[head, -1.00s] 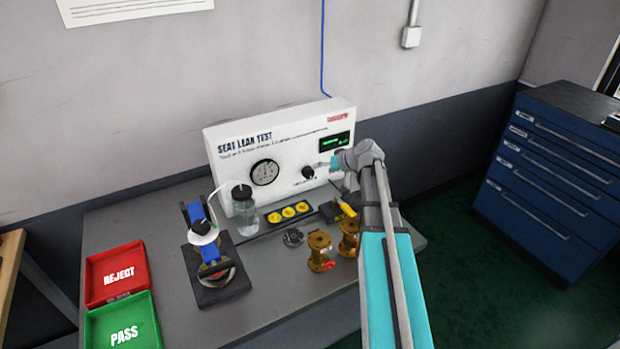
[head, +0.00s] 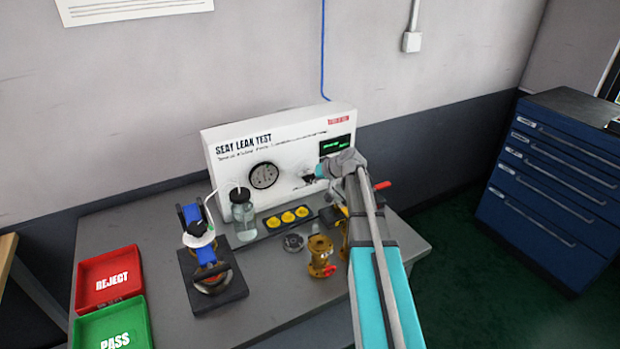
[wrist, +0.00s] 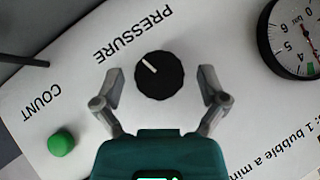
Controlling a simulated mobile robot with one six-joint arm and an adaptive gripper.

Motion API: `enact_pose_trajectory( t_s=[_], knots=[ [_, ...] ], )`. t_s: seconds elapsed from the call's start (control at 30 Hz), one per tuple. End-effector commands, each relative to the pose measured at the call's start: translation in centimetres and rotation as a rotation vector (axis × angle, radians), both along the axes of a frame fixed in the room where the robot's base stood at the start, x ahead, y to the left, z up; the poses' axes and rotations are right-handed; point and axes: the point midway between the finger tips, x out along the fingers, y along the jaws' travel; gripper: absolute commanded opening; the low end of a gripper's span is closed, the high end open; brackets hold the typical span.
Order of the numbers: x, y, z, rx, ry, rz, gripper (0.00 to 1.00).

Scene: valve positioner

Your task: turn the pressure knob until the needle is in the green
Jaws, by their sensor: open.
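The black pressure knob (wrist: 160,75) with a white pointer line sits on the white test panel (head: 285,145) under the word PRESSURE. In the wrist view my open gripper (wrist: 160,85) has one finger on each side of the knob, with a gap on both sides. In the head view my gripper (head: 316,174) is close to the panel front and hides much of the knob. The gauge (wrist: 297,38) is partly cut off in the wrist view, with a green band near its lower edge. The gauge also shows in the head view (head: 264,175), where its needle is too small to read.
A green COUNT button (wrist: 61,144) is on the panel beside the knob. A water bottle (head: 243,215), yellow discs in a tray (head: 270,222), a clamp fixture (head: 213,285) and brass valves (head: 320,256) stand on the bench. Red (head: 108,302) and green (head: 80,335) trays lie at left.

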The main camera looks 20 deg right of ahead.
Motion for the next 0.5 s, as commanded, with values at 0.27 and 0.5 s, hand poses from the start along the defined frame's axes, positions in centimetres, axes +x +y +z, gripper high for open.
enact_pose_trajectory(
  t_s=[0.27, 0.5],
  knots=[
    [-0.02, -0.01, 0.00, 0.000, 0.000, 0.000, 0.51],
    [-0.01, -0.01, 0.00, 0.000, 0.000, 0.000, 0.10]
  ],
)
